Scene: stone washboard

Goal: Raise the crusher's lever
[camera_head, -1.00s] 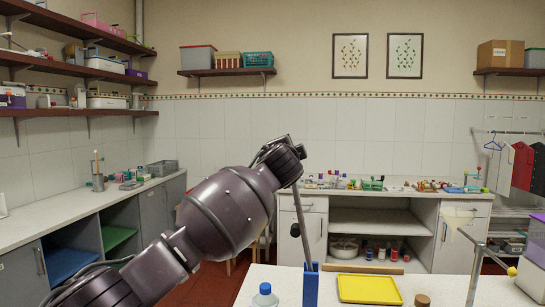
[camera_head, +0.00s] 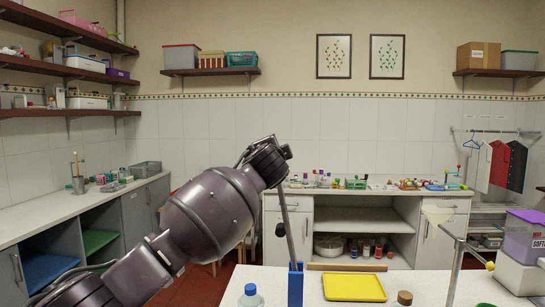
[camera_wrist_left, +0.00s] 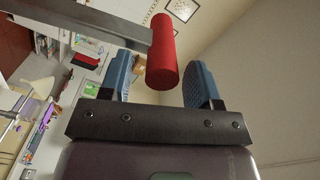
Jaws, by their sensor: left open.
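A slanted dark grey bar (camera_head: 288,225), which looks like the crusher's lever, rises from a narrow blue upright (camera_head: 295,286) on the near table. Its upper end disappears behind my left wrist. In the left wrist view a grey bar (camera_wrist_left: 85,20) ends in a red cylindrical handle (camera_wrist_left: 162,55). My left gripper (camera_wrist_left: 160,66) is open, with one blue finger on each side of this handle. Gaps show between the handle and both fingers. In the head view the handle and fingers are hidden by my left arm. My right gripper is out of view.
A yellow tray (camera_head: 353,287) lies right of the blue upright, and a bottle (camera_head: 251,296) stands left of it. A wooden roller (camera_head: 346,267) lies behind the tray. A metal stand (camera_head: 456,262) and stacked boxes (camera_head: 524,245) are farther right.

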